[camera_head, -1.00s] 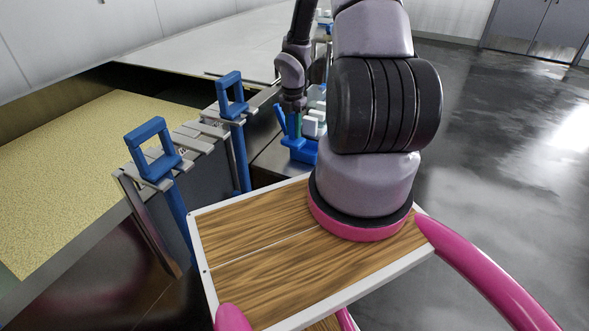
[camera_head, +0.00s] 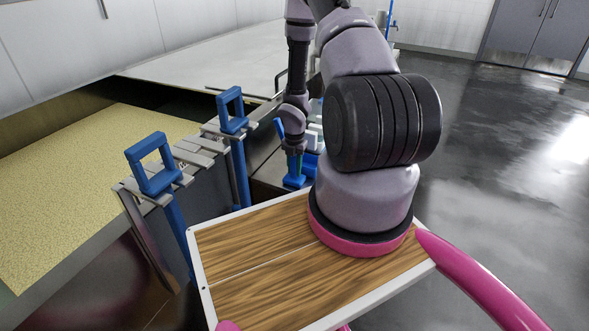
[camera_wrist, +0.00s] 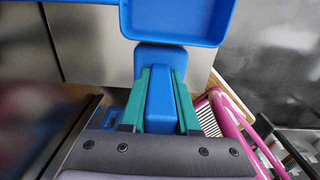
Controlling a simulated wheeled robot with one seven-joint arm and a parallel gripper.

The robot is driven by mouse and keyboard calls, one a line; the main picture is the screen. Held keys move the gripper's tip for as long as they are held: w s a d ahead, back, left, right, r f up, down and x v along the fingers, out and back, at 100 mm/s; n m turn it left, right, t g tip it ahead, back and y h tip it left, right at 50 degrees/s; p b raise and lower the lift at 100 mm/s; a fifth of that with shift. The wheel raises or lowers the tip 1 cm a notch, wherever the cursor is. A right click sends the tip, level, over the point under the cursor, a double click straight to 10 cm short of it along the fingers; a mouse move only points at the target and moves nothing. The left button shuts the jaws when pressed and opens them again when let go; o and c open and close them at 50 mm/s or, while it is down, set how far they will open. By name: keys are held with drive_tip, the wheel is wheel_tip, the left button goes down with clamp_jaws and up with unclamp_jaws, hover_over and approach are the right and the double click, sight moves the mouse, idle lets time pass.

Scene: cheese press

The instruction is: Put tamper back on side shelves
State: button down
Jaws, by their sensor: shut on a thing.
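My gripper (camera_wrist: 160,112) has green fingers shut on a blue piece, which I take to be the tamper (camera_wrist: 160,98). Its narrow grip is between the fingers and its wider blue end lies just beyond their tips. In the head view my gripper (camera_head: 295,160) is beyond the clamped table, with blue parts close below it; the tamper is hard to tell apart from them there. In the wrist view a blue tray-like piece with a raised rim (camera_wrist: 172,38) lies past the tamper. I cannot tell whether they touch, or whether this piece is the side shelves.
Two blue-handled clamps (camera_head: 232,110) stand at the edge of the long metal table on the left, near a yellowish mat (camera_head: 85,190). White and blue items (camera_head: 314,135) are beside my gripper, partly behind my arm. Grey floor (camera_head: 500,140) is clear on the right.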

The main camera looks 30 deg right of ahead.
drive_tip(key=shift+f, duration=0.1)
drive_tip(key=c, duration=0.6)
unclamp_jaws()
drive_tip(key=shift+c, duration=0.2)
